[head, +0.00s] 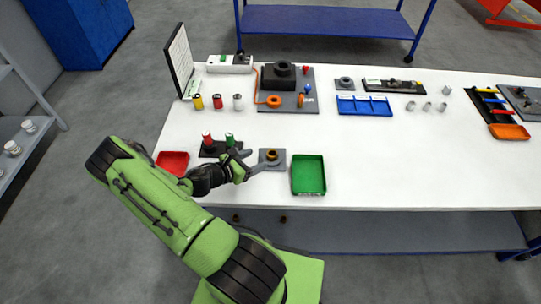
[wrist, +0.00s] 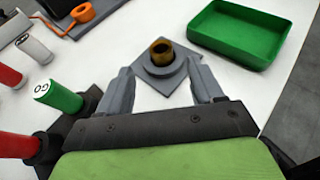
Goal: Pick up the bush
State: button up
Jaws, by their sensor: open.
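The bush is a small brass-coloured hollow ring (wrist: 161,50) standing upright in the round seat of a grey square plate (wrist: 180,76). In the head view the bush (head: 271,154) shows as a small dark gold spot on the plate (head: 279,165), near the table's front edge. My gripper (wrist: 158,76) is open and empty. Its two grey fingers point towards the plate, one to each side, with the bush ahead of and between them in the picture. In the head view my gripper (head: 256,161) is at the plate's left side. I cannot tell whether the fingers touch the plate.
A green tray (head: 309,189) lies right of the plate. Left of my gripper, a dark stand (head: 208,153) holds a red and a green cylinder (wrist: 62,97) close to the left finger. A red tray (head: 172,158) is further left.

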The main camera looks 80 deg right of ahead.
aim_at(275, 152)
jog(key=x, duration=0.8)
jog(key=shift+a, duration=0.1)
jog(key=shift+c, duration=0.6)
jog(key=c, duration=1.1)
